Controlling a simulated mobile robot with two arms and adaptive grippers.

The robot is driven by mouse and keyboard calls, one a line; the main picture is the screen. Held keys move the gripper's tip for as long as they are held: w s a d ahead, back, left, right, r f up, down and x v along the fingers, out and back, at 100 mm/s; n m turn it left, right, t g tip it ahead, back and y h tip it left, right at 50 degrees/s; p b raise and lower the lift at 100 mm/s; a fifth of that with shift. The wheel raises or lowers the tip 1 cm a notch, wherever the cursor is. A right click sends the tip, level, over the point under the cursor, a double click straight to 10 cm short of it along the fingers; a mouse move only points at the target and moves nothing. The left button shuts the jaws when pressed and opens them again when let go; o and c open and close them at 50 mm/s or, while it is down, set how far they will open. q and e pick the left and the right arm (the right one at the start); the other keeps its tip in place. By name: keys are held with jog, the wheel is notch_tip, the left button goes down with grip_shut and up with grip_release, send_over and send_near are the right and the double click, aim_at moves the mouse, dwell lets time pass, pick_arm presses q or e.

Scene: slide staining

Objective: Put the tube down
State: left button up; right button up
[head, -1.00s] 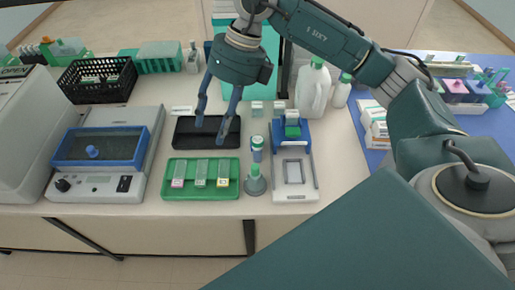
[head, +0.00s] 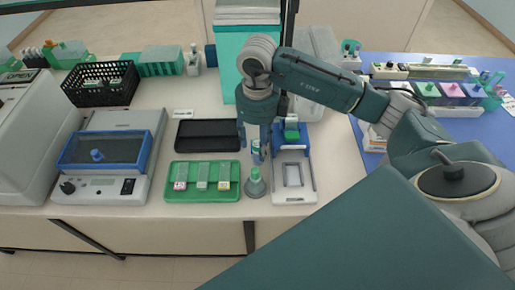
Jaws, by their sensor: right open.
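The tube (head: 256,157) is small and blue-and-white and stands upright on the bench. It is just behind a grey cone-shaped stand (head: 255,187) with a green top. My right gripper (head: 257,149) points straight down over the tube, its fingers open on either side of it. The gripper hides the tube's upper part, and I cannot tell whether a finger touches it. My left gripper is out of view.
A green tray (head: 203,195) with several slides lies left of the stand, with a black tray (head: 208,149) behind it. The bench's front strip is clear.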

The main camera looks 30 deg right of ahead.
jog(key=shift+f, duration=0.85)
jog(key=shift+c, duration=0.5)
grip_shut()
notch_tip(320, 180, up, 9)
jog(key=shift+w+r+b, duration=0.1)
jog(key=shift+w+b, duration=0.05)
jog(key=shift+b, duration=0.95)
notch_tip(320, 180, up, 11)
jog(key=p, duration=0.1)
